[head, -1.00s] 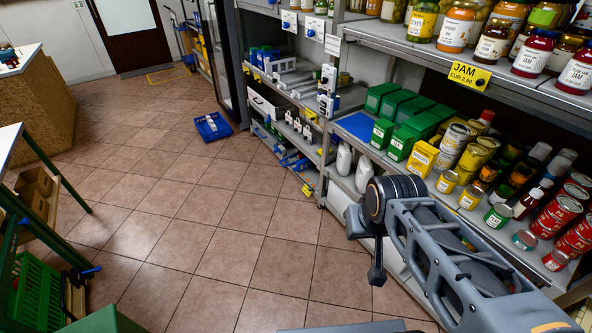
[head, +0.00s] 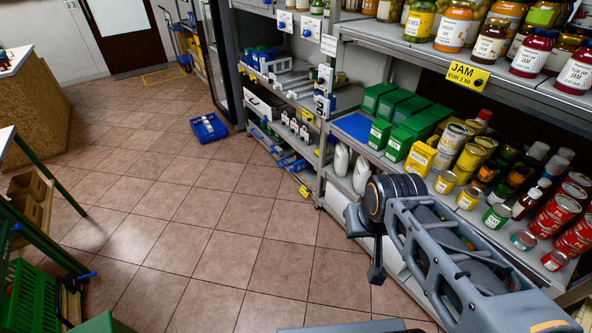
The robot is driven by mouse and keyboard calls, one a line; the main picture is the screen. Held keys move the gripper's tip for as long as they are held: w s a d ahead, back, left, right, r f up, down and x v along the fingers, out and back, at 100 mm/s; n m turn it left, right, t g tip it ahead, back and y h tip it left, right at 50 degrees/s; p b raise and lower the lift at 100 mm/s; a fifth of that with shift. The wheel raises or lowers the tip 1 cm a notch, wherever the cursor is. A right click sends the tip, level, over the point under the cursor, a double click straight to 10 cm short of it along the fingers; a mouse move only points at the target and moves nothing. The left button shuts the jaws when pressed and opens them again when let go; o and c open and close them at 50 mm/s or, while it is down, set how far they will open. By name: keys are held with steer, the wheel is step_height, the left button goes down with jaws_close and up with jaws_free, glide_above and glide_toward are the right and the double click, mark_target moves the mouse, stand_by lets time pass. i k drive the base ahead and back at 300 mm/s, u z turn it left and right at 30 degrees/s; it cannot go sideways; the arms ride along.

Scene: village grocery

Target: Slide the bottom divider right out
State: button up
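A shelf bay in the middle holds grey dividers (head: 297,83) and small blue and white parts on its upper and middle boards. A low board (head: 272,138) carries more blue and white pieces. They are small and far off, and I cannot tell which one is the bottom divider. My arm crosses the lower right of the head view, in front of the goods shelf. My gripper does not show, so its state and what it touches are hidden.
A blue tray (head: 209,127) with small white items lies on the floor before the bay. Jars, green boxes (head: 390,112) and cans fill the right shelves. A green crate (head: 35,294) and stand are at lower left. The tiled floor (head: 190,220) between is open.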

mark_target(302, 164)
steer(key=u, duration=0.3)
steer(key=i, duration=1.6)
steer(key=u, duration=0.4)
steer(key=i, duration=1.9)
steer(key=z, duration=0.15)
